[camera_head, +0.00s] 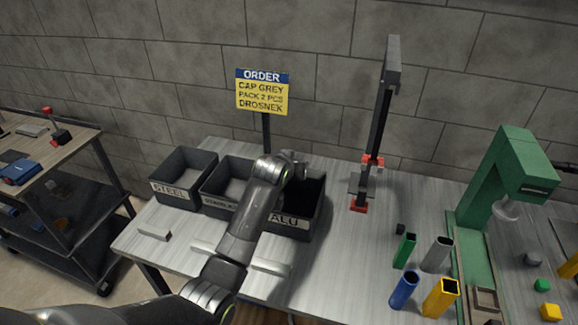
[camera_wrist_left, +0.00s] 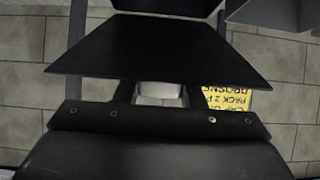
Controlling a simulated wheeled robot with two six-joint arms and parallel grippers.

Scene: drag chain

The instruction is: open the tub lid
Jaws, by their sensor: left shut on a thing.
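The dark tub labelled ALU (camera_head: 287,222) stands on the grey table, partly covered by my left arm. Its inside looks very dark, and I cannot make out a separate lid. My left arm reaches up over this tub, and its wrist hides the gripper in the head view. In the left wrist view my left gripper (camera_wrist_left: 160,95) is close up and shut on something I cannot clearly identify. A pale grey piece shows in the middle there, below a broad black plate (camera_wrist_left: 155,52). My right gripper is not in view.
A STEEL tub (camera_head: 176,192) and a second open tub (camera_head: 216,201) stand to the left. A yellow order sign (camera_head: 262,97) rises behind. A black post (camera_head: 381,120), coloured tubes and a green press (camera_head: 516,170) stand to the right. A cart (camera_head: 75,155) is far left.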

